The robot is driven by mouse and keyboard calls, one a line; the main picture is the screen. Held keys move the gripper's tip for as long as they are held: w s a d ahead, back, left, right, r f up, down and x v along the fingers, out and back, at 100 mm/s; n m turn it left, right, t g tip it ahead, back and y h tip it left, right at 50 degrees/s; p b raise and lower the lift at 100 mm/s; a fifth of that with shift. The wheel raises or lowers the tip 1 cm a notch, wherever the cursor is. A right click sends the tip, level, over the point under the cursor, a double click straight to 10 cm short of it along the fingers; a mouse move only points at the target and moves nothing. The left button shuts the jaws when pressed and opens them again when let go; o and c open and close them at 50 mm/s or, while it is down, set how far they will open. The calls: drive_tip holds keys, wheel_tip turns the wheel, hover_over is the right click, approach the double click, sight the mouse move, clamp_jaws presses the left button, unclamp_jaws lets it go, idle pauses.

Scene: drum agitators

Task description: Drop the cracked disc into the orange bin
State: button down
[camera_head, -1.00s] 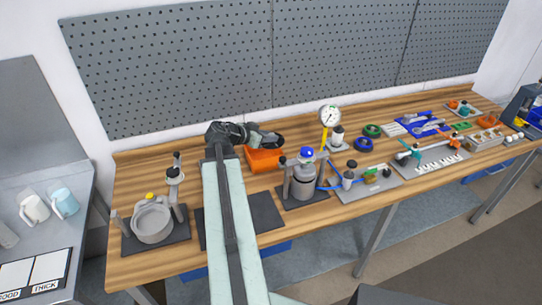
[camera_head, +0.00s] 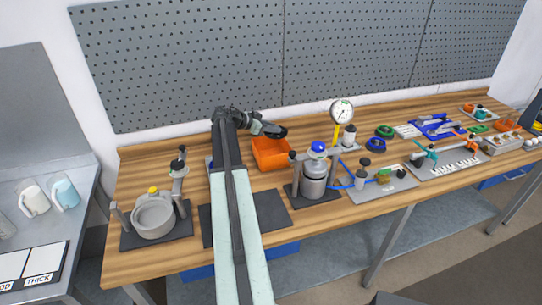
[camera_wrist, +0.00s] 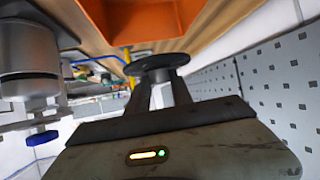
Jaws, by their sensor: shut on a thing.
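My gripper (camera_head: 264,127) is shut on a dark grey disc (camera_wrist: 161,64), which sits between the two fingertips in the wrist view. No crack can be made out on it. In the head view the disc (camera_head: 277,132) is a small dark shape at the gripper's end, at the back edge of the orange bin (camera_head: 270,157). The open bin stands on the wooden bench, and its orange wall also shows at the top of the wrist view (camera_wrist: 118,18). The disc appears above bin height; whether it is over the opening I cannot tell.
A grey drum fixture (camera_head: 314,177) with a blue knob stands right of the bin, and a dial gauge (camera_head: 341,112) behind it. A round pan fixture (camera_head: 154,213) is at the left. The pegboard (camera_head: 350,55) rises behind the bench.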

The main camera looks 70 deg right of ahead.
wheel_tip(320, 180, down, 6)
drive_tip(key=b, duration=0.5)
drive_tip(key=shift+r, duration=0.15)
drive_tip(key=c, duration=1.1)
unclamp_jaws()
drive_tip(key=shift+o, duration=0.2)
drive_tip(key=shift+r, duration=0.1)
drive_tip(key=p+v, duration=0.3)
drive_tip(key=v, duration=0.4)
drive_tip(key=shift+w+a, duration=0.25)
drive_tip(key=shift+a, duration=0.05)
